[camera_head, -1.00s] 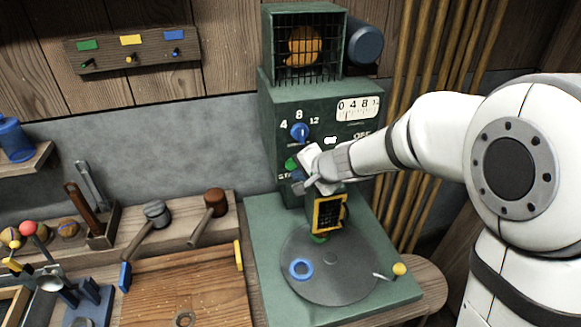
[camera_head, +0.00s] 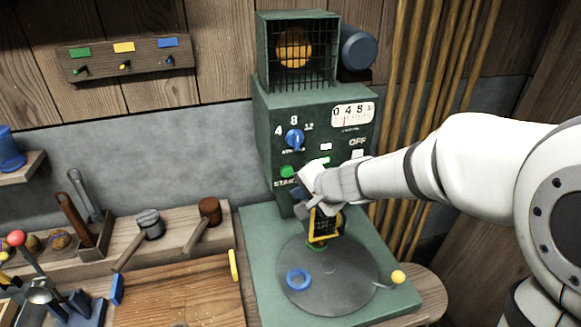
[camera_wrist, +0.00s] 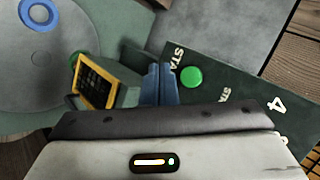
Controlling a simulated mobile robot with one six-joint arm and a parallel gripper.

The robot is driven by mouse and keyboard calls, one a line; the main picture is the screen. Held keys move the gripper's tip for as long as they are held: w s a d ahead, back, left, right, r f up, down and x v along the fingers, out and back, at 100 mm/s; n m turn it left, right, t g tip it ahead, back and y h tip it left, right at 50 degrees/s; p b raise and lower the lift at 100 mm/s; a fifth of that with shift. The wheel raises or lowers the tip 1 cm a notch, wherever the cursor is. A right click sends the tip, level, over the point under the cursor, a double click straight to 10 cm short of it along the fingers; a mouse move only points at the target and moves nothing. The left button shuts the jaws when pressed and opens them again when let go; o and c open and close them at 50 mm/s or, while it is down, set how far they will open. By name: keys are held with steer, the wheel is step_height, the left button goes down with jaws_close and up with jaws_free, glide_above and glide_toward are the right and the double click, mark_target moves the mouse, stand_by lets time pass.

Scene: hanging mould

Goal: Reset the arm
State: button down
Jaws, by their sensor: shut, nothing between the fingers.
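My gripper (camera_head: 304,207) is in front of the lower part of the green machine (camera_head: 262,130), below its green start button (camera_head: 287,171). In the wrist view its two blue-grey fingers (camera_wrist: 160,84) are together with nothing between them. The green button (camera_wrist: 191,77) shows just right of the fingertips there, apart from them. My arm reaches in from the right. A yellow-framed dark part (camera_head: 325,224) stands below my gripper, partly hidden by it; in the wrist view it (camera_wrist: 95,85) is left of the fingers.
The machine's round grey plate (camera_head: 335,285) carries a blue ring (camera_head: 299,279). A yellow-knobbed lever (camera_head: 398,277) is at its right. A blue dial (camera_head: 294,139) and caged orange lamp (camera_head: 294,49) are above. Mallets (camera_head: 148,223) and a wooden board (camera_head: 185,290) lie left.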

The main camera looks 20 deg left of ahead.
steer(key=s+d+n+g+h, duration=0.1)
steer(key=s+d+h, duration=0.1)
steer(key=s+d, duration=0.4)
steer(key=s+d+r+n+h, duration=0.1)
steer(key=s+d, duration=0.5)
steer(key=d, duration=0.7)
steer(key=s+d+n+g+h, duration=0.1)
steer(key=s+d+h, duration=0.4)
steer(key=d, duration=0.5)
steer(key=shift+s+r+n+g, duration=0.2)
steer(key=shift+s+n+g, duration=0.1)
steer(key=shift+s+n, duration=0.5)
steer(key=shift+w, duration=0.15)
stand_by(1.7)
